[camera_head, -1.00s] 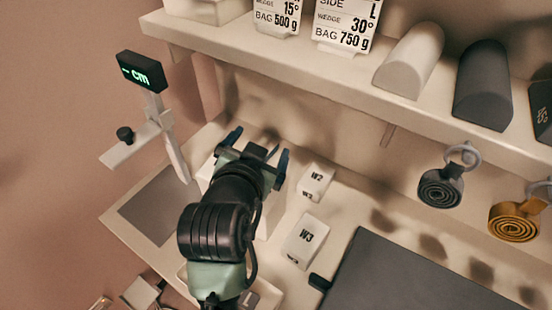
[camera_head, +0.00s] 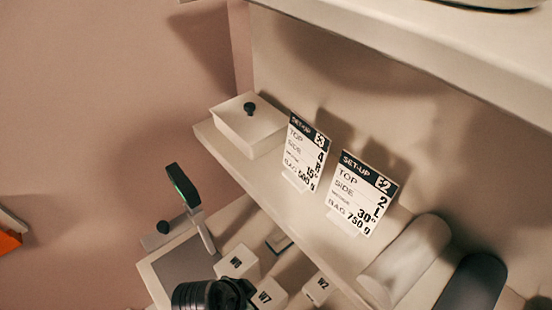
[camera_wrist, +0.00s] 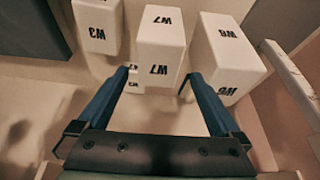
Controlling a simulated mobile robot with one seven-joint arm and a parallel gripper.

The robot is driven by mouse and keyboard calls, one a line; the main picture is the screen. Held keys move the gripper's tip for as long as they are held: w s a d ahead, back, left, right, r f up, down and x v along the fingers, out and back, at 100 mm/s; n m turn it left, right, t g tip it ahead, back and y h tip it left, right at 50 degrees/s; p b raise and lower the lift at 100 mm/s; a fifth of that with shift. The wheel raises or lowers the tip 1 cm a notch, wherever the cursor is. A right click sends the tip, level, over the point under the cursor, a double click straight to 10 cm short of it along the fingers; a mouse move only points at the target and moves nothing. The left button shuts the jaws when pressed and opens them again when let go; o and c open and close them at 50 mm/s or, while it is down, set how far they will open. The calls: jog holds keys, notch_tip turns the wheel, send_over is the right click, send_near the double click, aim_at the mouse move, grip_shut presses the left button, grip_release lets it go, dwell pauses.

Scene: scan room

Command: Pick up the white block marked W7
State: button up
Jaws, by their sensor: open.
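The white block marked W7 (camera_wrist: 158,45) stands in the middle of the wrist view, its top and front markings upside down there. It also shows at the bottom of the head view (camera_head: 268,296), partly hidden by my dark wrist. My gripper (camera_wrist: 157,75) is open and empty, with a blue finger in the picture on each side of the block's lower end. I cannot tell whether the fingertips touch it or how far along it they reach.
In the head view, block W2 (camera_head: 318,288) is right of W7. A shelf (camera_head: 262,190) with cards and a lidded box (camera_head: 250,125) overhangs nearby.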

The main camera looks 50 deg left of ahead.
aim_at(260, 302)
jog(key=x, duration=0.6)
jog(key=shift+s, duration=0.2)
jog(key=shift+p+x, duration=0.45)
jog(key=shift+x, duration=2.5)
jog(key=shift+d, duration=0.1)
grip_shut()
